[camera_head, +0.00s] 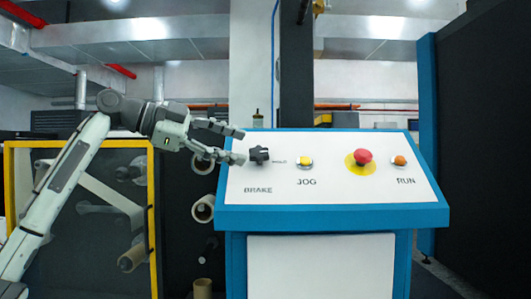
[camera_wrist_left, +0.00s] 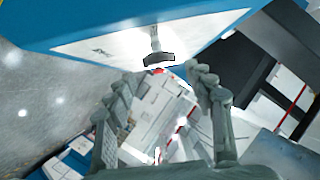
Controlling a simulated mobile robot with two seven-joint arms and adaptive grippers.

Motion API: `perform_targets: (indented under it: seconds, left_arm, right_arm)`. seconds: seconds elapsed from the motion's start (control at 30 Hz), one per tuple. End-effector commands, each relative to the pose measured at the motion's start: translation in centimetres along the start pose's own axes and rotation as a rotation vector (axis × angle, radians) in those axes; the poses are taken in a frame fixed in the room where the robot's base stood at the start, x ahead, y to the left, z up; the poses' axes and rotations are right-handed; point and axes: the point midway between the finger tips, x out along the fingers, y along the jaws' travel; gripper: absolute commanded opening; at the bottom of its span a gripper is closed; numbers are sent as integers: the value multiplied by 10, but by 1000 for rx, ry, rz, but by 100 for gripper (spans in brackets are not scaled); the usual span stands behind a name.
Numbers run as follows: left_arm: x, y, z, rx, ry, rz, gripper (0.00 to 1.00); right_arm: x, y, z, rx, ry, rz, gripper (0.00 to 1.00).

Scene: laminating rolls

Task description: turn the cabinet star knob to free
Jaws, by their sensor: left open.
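The black star knob (camera_head: 259,155) sits at the left of the white console panel, above the word BRAKE. A small label stands to its right, too small to read surely. In the left wrist view the knob (camera_wrist_left: 152,57) shows side-on on its stem, beyond and between the fingertips. My left gripper (camera_head: 240,146) is open, just left of the knob, its fingers pointing right towards it. The gripper also shows in the left wrist view (camera_wrist_left: 170,82), with nothing between its fingers. The knob appears apart from the fingers. My right gripper is not in view.
The blue-framed console (camera_head: 330,217) also carries a yellow JOG button (camera_head: 304,162), a red mushroom button (camera_head: 363,157) and an orange RUN button (camera_head: 399,160). A yellow-framed machine guard (camera_head: 152,225) and rolls (camera_head: 203,208) stand left of it. A dark blue-edged machine (camera_head: 482,130) stands right.

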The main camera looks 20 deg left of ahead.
Motion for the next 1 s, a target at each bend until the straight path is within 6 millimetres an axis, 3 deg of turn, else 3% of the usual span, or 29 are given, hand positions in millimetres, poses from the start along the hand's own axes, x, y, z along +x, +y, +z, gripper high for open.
perform_targets:
  seconds: [0.1,0.33,0.73,1.0]
  left_arm:
    - [21,0,-1,-1,0,3,54]
    - [53,0,-1,-1,0,2,54]
    - [62,1,0,0,-1,2,54]
    - [62,1,0,0,-1,2,20]
  right_arm:
    - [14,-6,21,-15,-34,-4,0]
    - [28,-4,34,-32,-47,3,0]
    - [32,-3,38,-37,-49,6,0]
    - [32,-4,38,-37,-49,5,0]
